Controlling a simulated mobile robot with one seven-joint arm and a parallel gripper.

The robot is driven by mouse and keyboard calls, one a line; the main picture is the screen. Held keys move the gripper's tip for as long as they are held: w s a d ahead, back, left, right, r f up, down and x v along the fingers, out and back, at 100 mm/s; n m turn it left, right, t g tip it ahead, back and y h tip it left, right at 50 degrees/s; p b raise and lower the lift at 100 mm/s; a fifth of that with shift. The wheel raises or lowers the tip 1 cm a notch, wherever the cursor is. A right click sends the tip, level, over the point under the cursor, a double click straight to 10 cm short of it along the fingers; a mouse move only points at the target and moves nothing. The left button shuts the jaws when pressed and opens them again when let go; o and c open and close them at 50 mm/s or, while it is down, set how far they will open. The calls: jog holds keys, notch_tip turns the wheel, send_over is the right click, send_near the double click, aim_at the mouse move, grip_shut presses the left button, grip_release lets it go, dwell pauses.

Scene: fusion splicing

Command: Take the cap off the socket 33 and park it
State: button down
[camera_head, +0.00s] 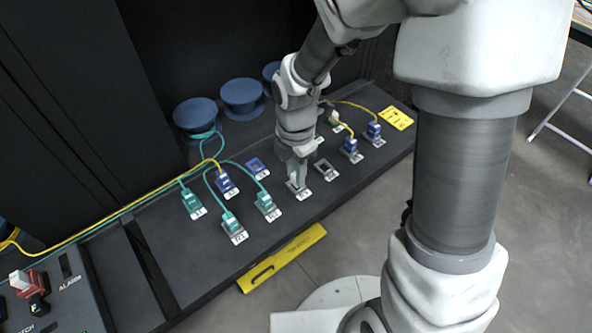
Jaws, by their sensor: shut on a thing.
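My gripper (297,179) points down over a socket plate (301,194) in the front row of the dark panel, to the right of the green plugs. Its fingers are shut on the cap at that socket. The cap is small and mostly hidden by the fingers, and I cannot tell whether it is still seated or lifted clear. The plate's white label is too small to read surely. To the right, an empty-looking grey socket (323,170) shows a dark opening.
Green plugs (266,204) and a blue plug (227,184) with cables stand on the left. Blue plugs (350,147) with yellow cables stand on the right. Blue round spools (242,95) line the back. A yellow bar (283,258) lies along the front edge. A control panel (70,295) is at lower left.

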jog(key=shift+f+b, duration=0.35)
jog(key=shift+f, duration=0.2)
jog(key=c, duration=0.6)
grip_release()
jog(key=shift+c, duration=0.2)
jog(key=shift+r, duration=0.1)
notch_tip(320, 180, up, 17)
jog(key=p, duration=0.2)
jog(key=shift+r+p, duration=0.2)
jog(key=shift+p, duration=0.15)
